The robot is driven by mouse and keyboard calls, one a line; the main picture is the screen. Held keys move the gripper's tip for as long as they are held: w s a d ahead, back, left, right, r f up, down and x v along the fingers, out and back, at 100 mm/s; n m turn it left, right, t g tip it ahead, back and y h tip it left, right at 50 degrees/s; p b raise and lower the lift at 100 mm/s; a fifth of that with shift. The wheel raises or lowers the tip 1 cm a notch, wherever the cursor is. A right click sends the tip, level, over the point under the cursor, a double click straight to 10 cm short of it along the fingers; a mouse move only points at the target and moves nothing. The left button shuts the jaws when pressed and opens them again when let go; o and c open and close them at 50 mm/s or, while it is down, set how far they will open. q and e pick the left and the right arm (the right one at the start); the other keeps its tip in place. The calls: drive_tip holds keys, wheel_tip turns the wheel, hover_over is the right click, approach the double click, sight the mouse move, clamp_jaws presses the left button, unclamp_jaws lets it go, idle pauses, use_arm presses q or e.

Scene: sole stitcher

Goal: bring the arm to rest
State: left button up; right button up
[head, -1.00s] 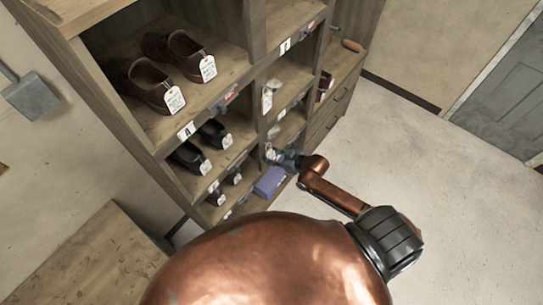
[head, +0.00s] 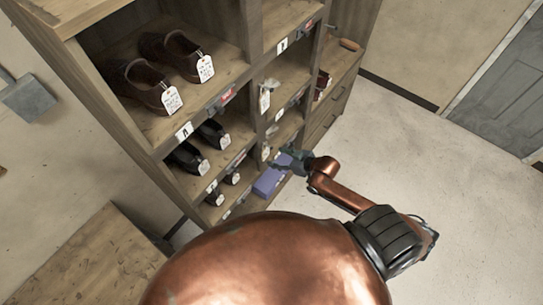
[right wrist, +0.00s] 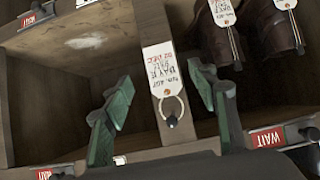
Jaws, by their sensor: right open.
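My right gripper (head: 284,161) is open and empty in front of the lower part of the wooden shelf unit (head: 247,130). In the right wrist view its two green fingers (right wrist: 160,96) stand apart. Between them in the picture, a white paper tag (right wrist: 162,72) with writing hangs by a ring from a dark peg on a shelf upright. The fingers do not appear to touch the tag. My right arm (head: 345,192) reaches out bent toward the shelf. My left gripper is not in view.
Brown shoes (head: 150,85) and black shoes (head: 187,157) with white tags stand in the shelf's compartments. A purple box (head: 270,182) lies low near the gripper. Red "WAIT" labels (right wrist: 268,138) mark shelf edges. Open floor (head: 420,160) lies right of the arm.

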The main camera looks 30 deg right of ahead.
drive_tip(key=v, duration=0.7)
drive_tip(key=s+d+f+m+g+h+b, duration=0.1)
drive_tip(key=s+d+f+h+b, duration=0.3)
drive_tip(key=f, duration=0.7)
drive_tip(key=d+f+m+g+y+b, duration=0.1)
drive_tip(key=d+f, duration=0.5)
drive_tip(key=f, duration=0.6)
drive_tip(key=s+d+f+m+g+h+b, duration=0.15)
drive_tip(key=s+f, duration=0.25)
drive_tip(key=f, duration=0.4)
drive_tip(key=s+f+b, duration=0.2)
drive_tip(key=s+f, duration=0.2)
drive_tip(key=f, duration=0.4)
drive_tip(key=s+a+f+g+b, duration=0.2)
drive_tip(key=s+a+f, duration=0.2)
drive_tip(key=s+f, duration=0.4)
drive_tip(key=s+a+f+g+b, duration=0.2)
drive_tip(key=s+a+f, duration=0.2)
drive_tip(key=s+f, duration=0.5)
drive_tip(key=s+a+f+g+b, duration=0.2)
drive_tip(key=s+a+f, duration=0.3)
drive_tip(key=s+f, duration=0.3)
drive_tip(key=s, duration=0.3)
drive_tip(key=shift+f, duration=0.15)
drive_tip(key=shift+a+n, duration=0.1)
drive_tip(key=shift+n, duration=0.15)
